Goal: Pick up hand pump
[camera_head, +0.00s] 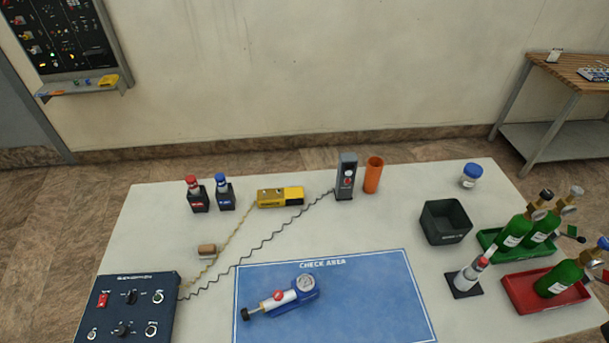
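Neither of my grippers is clearly in view. Dark and red shapes at the right edge are cut off, and I cannot tell what they are.
A control box (128,308) stands front left, with coiled cables to a yellow device (280,197) and a dark meter (346,177). An orange cup (373,175), a black bin (446,222), and green cylinders in a green tray (490,240) and red tray (522,296) stand rightward.

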